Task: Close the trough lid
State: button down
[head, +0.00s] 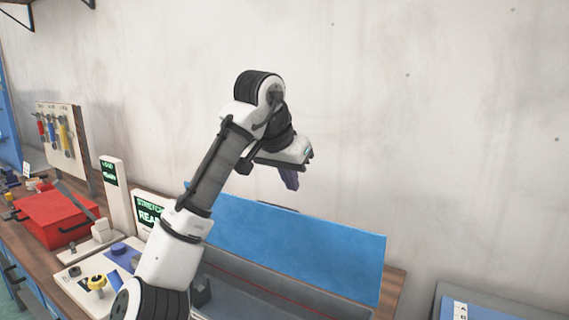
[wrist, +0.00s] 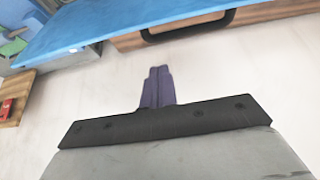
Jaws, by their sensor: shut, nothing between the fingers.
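The blue trough lid (head: 300,250) stands raised and leaning at the back of the open grey trough (head: 235,292). A thin red line runs along inside the trough. My gripper (head: 291,181) is above the lid's top edge, apart from it, with its purple fingers pointing down. The fingers (wrist: 158,72) are together and empty in the wrist view. The blue lid (wrist: 150,25) crosses the top of that view, with a dark handle loop (wrist: 188,33) at its edge, beyond the fingertips. My arm hides the trough's left end.
A red toolbox (head: 52,215), a READY sign (head: 150,208) and a board with small knobs (head: 97,283) stand left on the wooden bench (head: 392,292). The plain wall (head: 430,120) is behind. A blue-topped unit (head: 500,305) is at lower right.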

aim_at(283, 212)
jog(key=x, duration=0.3)
jog(key=shift+w+f+p, duration=0.1)
jog(key=shift+f+p, duration=0.15)
jog(key=shift+p, duration=0.15)
jog(key=shift+s+a+f+p, duration=0.2)
jog(key=shift+s+a, duration=0.35)
jog(key=shift+s, duration=0.25)
jog(key=shift+s+a+f+p, duration=0.1)
jog(key=shift+s+a+p, duration=0.1)
jog(key=shift+s+a, duration=0.5)
jog(key=shift+s+f, duration=0.1)
jog(key=shift+s, duration=0.05)
